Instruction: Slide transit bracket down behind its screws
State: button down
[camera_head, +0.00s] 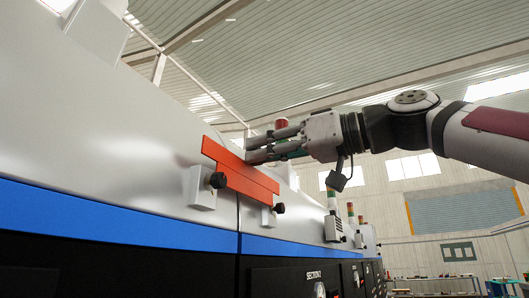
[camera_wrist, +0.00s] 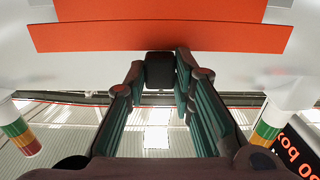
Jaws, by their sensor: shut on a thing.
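My gripper (camera_head: 249,156) reaches in from the right. In the wrist view, my gripper (camera_wrist: 160,68) has its fingers closed on a dark block (camera_wrist: 160,74) at the edge of the orange bracket (camera_wrist: 160,38). The screws' shafts are hidden.
White mounting blocks (camera_head: 202,188) sit behind the screws. A blue stripe (camera_head: 130,217) runs along the machine below, above a black lower section. Signal lights (camera_head: 332,200) stand farther right. Open air surrounds my arm on the right.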

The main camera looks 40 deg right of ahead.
jog(key=shift+f+b, duration=1.1)
jog(key=shift+f, duration=0.15)
jog(key=c, duration=1.3)
grip_release()
jog(key=v, duration=1.2)
jog(key=shift+f, duration=0.1)
